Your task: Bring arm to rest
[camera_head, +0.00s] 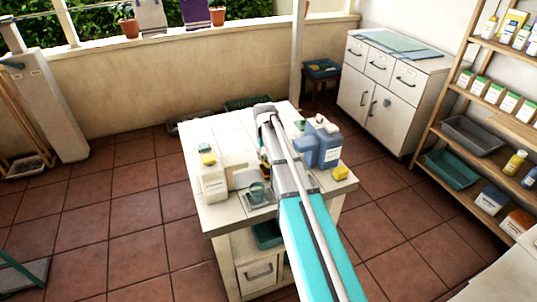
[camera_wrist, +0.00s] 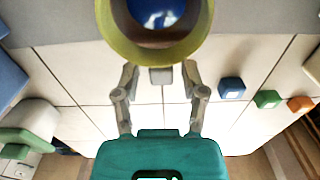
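My arm reaches out over the tiled-top washstand (camera_head: 222,148) in the head view. My gripper (camera_wrist: 160,132) shows in the wrist view with its two fingers spread wide apart. In the head view my gripper is largely hidden behind the arm.
A yellow-green ring-shaped thing (camera_wrist: 112,42) is close to the wrist camera.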

